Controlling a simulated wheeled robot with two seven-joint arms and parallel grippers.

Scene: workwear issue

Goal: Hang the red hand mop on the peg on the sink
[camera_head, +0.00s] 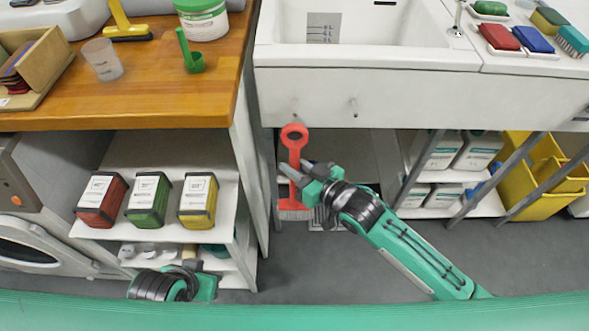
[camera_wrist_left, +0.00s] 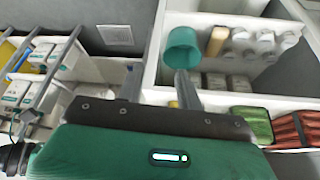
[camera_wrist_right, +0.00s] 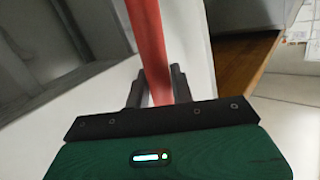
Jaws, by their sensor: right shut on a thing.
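The red hand mop (camera_head: 293,153) is upright in front of the sink, its ring at the top and its pale head low down. My right gripper (camera_head: 295,174) is shut on its handle, which also shows between the fingers in the right wrist view (camera_wrist_right: 150,45). The white sink (camera_head: 420,92) has two small pegs on its front: one (camera_head: 295,117) just above the mop's ring in the picture, the other (camera_head: 353,102) further right. I cannot tell how far the ring stands in front. My left gripper (camera_wrist_left: 160,88) is open and empty, low by the shelf.
A wooden counter (camera_head: 150,115) is at left, above a shelf (camera_head: 152,232) with red, green and yellow tins (camera_head: 147,200). White boxes (camera_head: 478,150) and yellow buckets (camera_head: 530,190) stand under the sink at right, behind slanting grey bars. The sink's rim holds brushes and sponges (camera_head: 500,37).

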